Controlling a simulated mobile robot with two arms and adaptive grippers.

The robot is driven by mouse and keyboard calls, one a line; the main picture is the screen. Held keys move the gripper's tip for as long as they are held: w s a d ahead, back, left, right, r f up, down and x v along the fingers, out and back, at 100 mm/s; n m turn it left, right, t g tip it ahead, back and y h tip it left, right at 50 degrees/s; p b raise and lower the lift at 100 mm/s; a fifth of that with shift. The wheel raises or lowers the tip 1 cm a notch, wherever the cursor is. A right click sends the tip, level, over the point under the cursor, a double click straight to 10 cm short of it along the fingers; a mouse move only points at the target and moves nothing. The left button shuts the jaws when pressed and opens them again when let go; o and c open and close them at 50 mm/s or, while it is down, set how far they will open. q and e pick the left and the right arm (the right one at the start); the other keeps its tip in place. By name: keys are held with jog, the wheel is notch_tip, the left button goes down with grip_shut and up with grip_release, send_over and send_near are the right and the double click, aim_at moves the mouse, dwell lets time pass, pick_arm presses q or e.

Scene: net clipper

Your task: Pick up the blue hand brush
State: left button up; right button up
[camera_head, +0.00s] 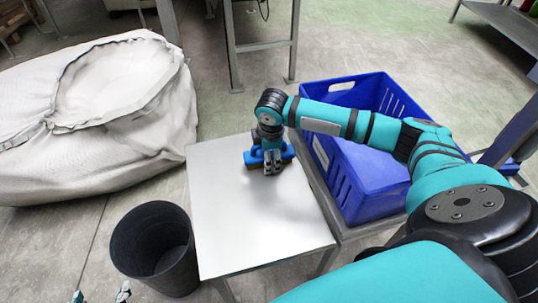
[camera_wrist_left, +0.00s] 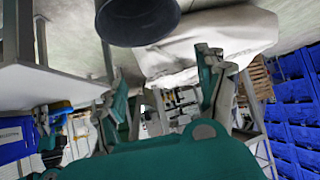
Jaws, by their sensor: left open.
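The blue hand brush (camera_head: 252,158) lies on the light metal table, towards its far right corner. My right gripper (camera_head: 272,170) points down at the middle of the brush and covers part of it. Whether its fingers are closed on the brush cannot be made out. My left gripper (camera_head: 100,293) shows only as fingertips at the bottom left edge of the head view, well away from the brush. In the left wrist view its fingers (camera_wrist_left: 165,90) stand apart with nothing between them.
The metal table (camera_head: 225,225) is otherwise bare. A blue crate (camera_head: 375,180) stands close to its right. A black bin (camera_head: 150,245) stands at its left front. A large white sack (camera_head: 100,110) fills the far left. Blue boxes (camera_wrist_left: 290,105) stack in the left wrist view.

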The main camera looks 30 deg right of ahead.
jog(key=c, duration=1.3)
jog(key=shift+r, duration=0.1)
jog(key=shift+r, duration=0.15)
notch_tip(320, 180, up, 6)
jog(key=shift+f+p, duration=0.25)
jog(key=shift+p, duration=0.9)
notch_tip(320, 180, up, 4)
jog(key=shift+f+p, duration=0.25)
jog(key=shift+p, duration=0.3)
pick_arm(q)
jog(key=s+a+f+g, duration=0.1)
jog(key=s+g, duration=0.2)
jog(key=s, duration=0.2)
jog(key=s+a+f+g+y, duration=0.1)
jog(key=s+a+f+g, duration=0.1)
jog(key=s, duration=0.3)
jog(key=shift+s+a+f+g+y, duration=0.3)
jog(key=shift+s+g, duration=0.1)
jog(key=shift+g, duration=0.3)
pick_arm(e)
jog(key=shift+r, duration=0.3)
